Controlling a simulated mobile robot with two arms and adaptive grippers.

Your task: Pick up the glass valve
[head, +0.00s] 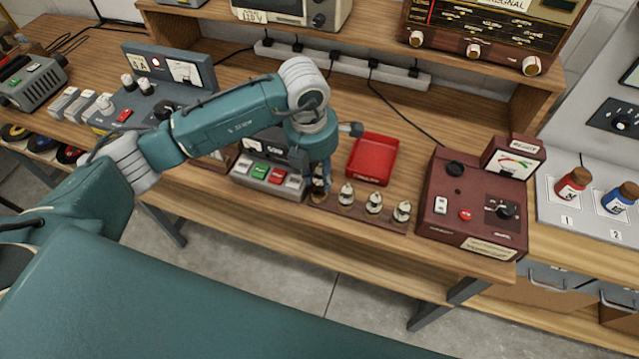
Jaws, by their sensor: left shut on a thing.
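A row of small glass valves stands upright in a dark wooden strip (355,211) near the bench's front edge. Three show clearly: one valve (346,195), a middle valve (374,203) and a right valve (403,211). My left gripper (319,187) points down at the left end of this row. It is shut on the leftmost glass valve, which is mostly hidden by the fingers. The held valve is at or very near its place in the strip; I cannot tell whether it is lifted. My right gripper is not in view.
A red tray (373,160) lies empty behind the valves. A maroon instrument box (472,205) stands close to the right. A grey unit with coloured buttons (268,174) stands just left of my gripper. A power strip (345,64) lies at the back.

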